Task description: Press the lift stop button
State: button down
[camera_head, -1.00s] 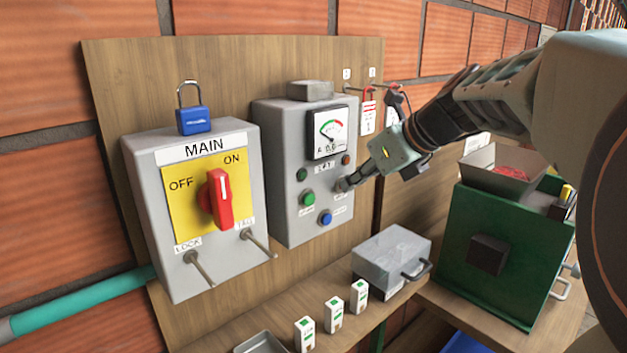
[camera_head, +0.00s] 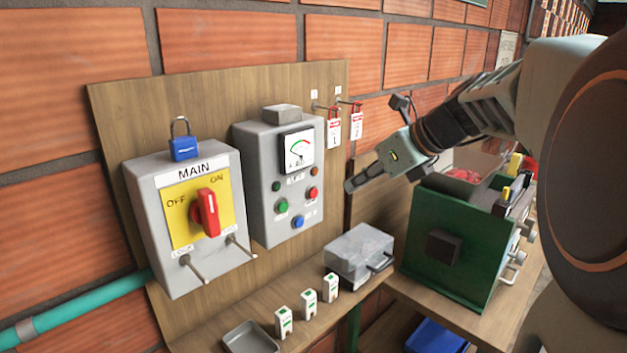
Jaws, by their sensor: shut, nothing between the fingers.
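The grey lift control box (camera_head: 260,160) is mounted on the wooden board. It has a dial meter (camera_head: 298,150) at its upper right. Below are a red button (camera_head: 313,193), a green button (camera_head: 282,206) and a blue button (camera_head: 298,222), with a small dark green lamp (camera_head: 276,186) and a small orange lamp (camera_head: 314,171). The labels are too small to read. My gripper (camera_head: 350,185) is shut and empty. In the picture it is to the right of the red button, apart from it, with its fingertips pointing left.
The grey MAIN box (camera_head: 165,180) with a red rotary switch (camera_head: 206,212) and blue padlock (camera_head: 184,148) is at left. Tags (camera_head: 334,130) hang above my gripper. A shelf below holds a metal case (camera_head: 358,252) and small white boxes (camera_head: 308,303). A green machine (camera_head: 455,235) stands right.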

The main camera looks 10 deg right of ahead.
jog(key=shift+p+v, duration=0.35)
jog(key=shift+v, duration=0.55)
